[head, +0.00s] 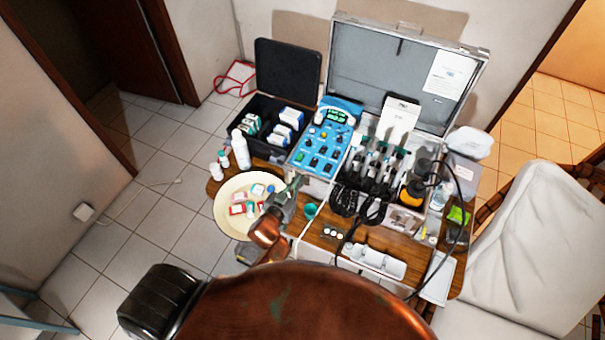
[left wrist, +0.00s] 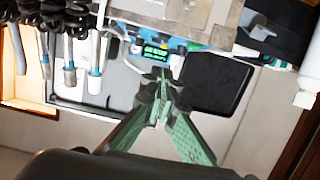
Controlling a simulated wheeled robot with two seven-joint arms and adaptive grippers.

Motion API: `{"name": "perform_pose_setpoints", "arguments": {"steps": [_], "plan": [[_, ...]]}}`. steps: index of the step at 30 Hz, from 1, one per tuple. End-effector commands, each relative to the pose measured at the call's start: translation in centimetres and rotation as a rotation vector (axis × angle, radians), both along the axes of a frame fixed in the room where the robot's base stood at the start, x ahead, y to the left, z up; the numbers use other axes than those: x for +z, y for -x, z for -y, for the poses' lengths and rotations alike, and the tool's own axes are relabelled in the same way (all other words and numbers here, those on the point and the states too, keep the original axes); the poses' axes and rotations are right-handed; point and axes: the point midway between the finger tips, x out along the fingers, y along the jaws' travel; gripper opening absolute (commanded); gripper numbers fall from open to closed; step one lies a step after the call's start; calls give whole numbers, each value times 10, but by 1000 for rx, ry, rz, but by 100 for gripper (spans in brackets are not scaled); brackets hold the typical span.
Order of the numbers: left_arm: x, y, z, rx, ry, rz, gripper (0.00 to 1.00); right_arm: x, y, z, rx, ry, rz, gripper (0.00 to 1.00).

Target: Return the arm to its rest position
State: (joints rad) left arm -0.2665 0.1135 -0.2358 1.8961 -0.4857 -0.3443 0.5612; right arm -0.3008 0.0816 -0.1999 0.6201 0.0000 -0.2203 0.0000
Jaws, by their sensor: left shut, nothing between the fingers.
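My left arm (head: 266,232), copper-coloured, reaches up from the bottom of the head view over the front edge of the table. Its left gripper (head: 296,184) is shut and empty, above the table between the round cream tray (head: 224,208) and the blue control panel (head: 322,137). In the left wrist view the green fingers of the left gripper (left wrist: 160,78) meet at the tips with nothing between them. My right gripper is in neither view.
The open metal dental case (head: 405,75) fills the back of the wooden table (head: 322,241), with handpieces and coiled hoses. A small green cup (head: 310,210) stands close to the gripper. A white bottle (head: 241,149) is at the left. A white chair (head: 525,250) is at the right.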

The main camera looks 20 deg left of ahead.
Motion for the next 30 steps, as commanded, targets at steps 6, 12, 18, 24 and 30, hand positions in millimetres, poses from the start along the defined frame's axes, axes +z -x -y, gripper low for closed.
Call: {"name": "perform_pose_setpoints", "arguments": {"steps": [6,12,18,24,30], "plan": [[1,2,0,0,0,2,0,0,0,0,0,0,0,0],[1,2,0,0,0,1,0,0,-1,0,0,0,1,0],[1,3,0,1,0,0,0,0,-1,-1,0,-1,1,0],[-13,28,-30,75,-19,-110,0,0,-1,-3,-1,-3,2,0],[-47,112,-76,172,-48,-426,0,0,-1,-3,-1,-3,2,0]]}}
